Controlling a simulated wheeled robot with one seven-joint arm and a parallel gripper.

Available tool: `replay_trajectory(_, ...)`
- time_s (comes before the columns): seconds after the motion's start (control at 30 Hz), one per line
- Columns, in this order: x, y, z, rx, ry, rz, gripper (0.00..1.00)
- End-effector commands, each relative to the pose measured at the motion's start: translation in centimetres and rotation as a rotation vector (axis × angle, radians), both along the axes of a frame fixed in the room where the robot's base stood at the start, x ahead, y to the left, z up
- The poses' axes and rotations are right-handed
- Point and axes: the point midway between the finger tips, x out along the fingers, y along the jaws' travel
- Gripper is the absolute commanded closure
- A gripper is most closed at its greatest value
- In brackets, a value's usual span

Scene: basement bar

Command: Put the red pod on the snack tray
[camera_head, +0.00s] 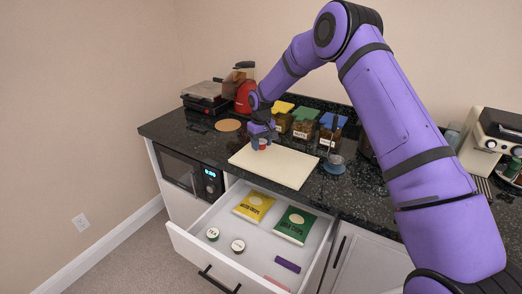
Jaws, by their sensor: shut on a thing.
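The red pod (263,142) is small and sits between the fingers of my gripper (262,145), which is shut on it. The fingers hide part of the pod. The only tray-like thing in view is a flat cream board (285,173) on the dark counter, which I take for the snack tray. My gripper and the pod appear over its back left part. I cannot tell whether the pod touches the board. The rest of the board is bare.
Jars with yellow, green and blue lids (304,122) stand behind the board. A red blender (244,95), a grill (205,98) and a round cork mat (228,125) are at left. Below, an open drawer (208,262) holds packets and tins. A coffee machine (490,140) stands at right.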

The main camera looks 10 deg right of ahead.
Motion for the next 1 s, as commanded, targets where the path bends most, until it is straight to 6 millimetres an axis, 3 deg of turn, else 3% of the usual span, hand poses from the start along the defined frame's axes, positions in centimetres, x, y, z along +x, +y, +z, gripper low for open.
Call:
replay_trajectory(0.13,0.8,0.0,-0.3,0.0,0.001,0.0,0.72)
replay_trajectory(0.4,0.6,0.0,-3.6,0.0,0.001,0.0,0.72)
replay_trajectory(0.73,0.6,0.0,-3.8,0.0,0.0,0.0,0.72)
replay_trajectory(0.77,0.6,0.0,-3.9,0.0,0.0,0.0,0.48)
replay_trajectory(0.87,0.6,0.0,-3.8,0.0,0.0,0.0,0.25)
replay_trajectory(1.0,0.6,0.0,-3.8,0.0,0.0,0.0,0.25)
